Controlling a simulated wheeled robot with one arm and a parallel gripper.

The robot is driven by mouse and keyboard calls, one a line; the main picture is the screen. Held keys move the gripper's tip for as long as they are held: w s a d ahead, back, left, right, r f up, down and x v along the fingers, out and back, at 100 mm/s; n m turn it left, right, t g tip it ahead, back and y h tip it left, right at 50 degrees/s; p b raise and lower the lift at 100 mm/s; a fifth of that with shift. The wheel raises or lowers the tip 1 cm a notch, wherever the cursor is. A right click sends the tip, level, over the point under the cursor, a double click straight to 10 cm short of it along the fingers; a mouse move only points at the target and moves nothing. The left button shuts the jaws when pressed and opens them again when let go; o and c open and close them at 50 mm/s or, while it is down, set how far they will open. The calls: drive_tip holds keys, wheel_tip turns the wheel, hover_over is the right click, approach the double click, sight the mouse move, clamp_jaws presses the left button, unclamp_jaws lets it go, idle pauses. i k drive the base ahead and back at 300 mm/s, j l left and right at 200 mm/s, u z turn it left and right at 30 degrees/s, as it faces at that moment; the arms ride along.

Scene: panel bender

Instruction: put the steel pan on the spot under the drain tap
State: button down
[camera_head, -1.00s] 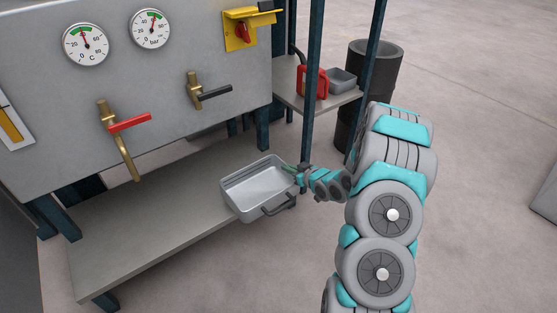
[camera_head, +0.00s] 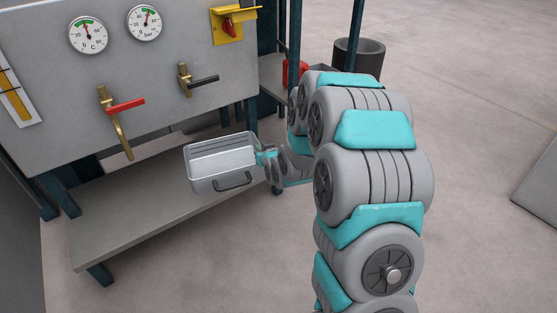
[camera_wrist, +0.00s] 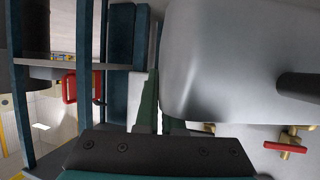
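The steel pan (camera_head: 222,160), a grey open tray with a dark handle on its front side, is above the low shelf (camera_head: 150,215). My gripper (camera_head: 265,158) is at its right end and appears shut on the rim there. In the wrist view the pan (camera_wrist: 225,60) fills the upper right beside the gripper (camera_wrist: 158,112). A brass tap with a red lever (camera_head: 119,115) has a long spout hanging down, left of the pan. A second brass tap with a black lever (camera_head: 190,80) is above the pan. No marked spot shows on the shelf.
The grey panel (camera_head: 150,75) carries two gauges and a yellow bracket (camera_head: 232,25). Blue posts (camera_head: 293,40) stand right of the pan. A red can (camera_wrist: 69,87) and a dark bin (camera_head: 358,60) are beyond. The low shelf left of the pan is clear.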

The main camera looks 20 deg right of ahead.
sight(157, 207)
drive_tip(key=i+j+u, duration=0.1)
drive_tip(key=u, duration=0.3)
drive_tip(key=i+j+u, duration=0.15)
drive_tip(key=u, duration=0.2)
drive_tip(key=i+u, duration=0.15)
drive_tip(key=u, duration=0.25)
